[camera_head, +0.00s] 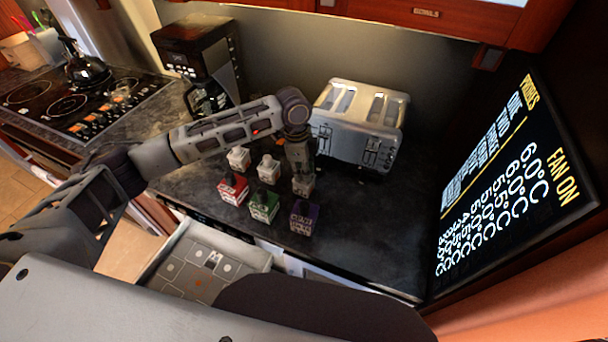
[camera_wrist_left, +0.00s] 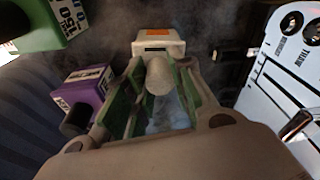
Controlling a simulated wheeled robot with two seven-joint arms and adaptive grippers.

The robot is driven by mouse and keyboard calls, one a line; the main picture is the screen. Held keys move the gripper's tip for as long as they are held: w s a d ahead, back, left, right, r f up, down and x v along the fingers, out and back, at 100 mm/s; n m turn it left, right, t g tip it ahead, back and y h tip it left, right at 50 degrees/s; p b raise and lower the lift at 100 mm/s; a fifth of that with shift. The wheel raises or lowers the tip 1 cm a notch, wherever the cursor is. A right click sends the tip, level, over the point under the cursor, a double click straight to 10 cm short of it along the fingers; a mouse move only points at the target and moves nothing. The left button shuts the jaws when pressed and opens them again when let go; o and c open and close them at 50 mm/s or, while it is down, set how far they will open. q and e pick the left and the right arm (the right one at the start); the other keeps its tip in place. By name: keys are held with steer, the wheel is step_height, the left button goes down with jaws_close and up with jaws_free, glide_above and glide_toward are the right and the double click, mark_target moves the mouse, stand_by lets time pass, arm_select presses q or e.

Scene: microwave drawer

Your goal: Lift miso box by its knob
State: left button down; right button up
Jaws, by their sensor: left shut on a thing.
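Several small boxes with knobs on top stand on the dark counter. My left gripper (camera_head: 302,172) points down over the pale box (camera_head: 303,187) at the right of the back row. In the left wrist view this pale box (camera_wrist_left: 158,47) has an orange label, and my left gripper (camera_wrist_left: 158,95) is shut on its pale rounded knob (camera_wrist_left: 159,76). I cannot read which box is miso, nor tell whether the held box touches the counter. My right gripper is not in view.
A purple box (camera_head: 304,218) stands just in front; green (camera_head: 264,207) and red (camera_head: 233,190) boxes are to its left. Two more pale boxes (camera_head: 268,171) (camera_head: 238,159) stand behind those. A toaster (camera_head: 355,148) is close behind right. An open drawer (camera_head: 168,251) is below the counter's front.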

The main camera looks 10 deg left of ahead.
arm_select(q)
step_height(320, 180, up, 9)
steer(key=shift+f+b, duration=0.1)
steer(key=shift+b, duration=0.55)
steer(key=shift+r, duration=0.6)
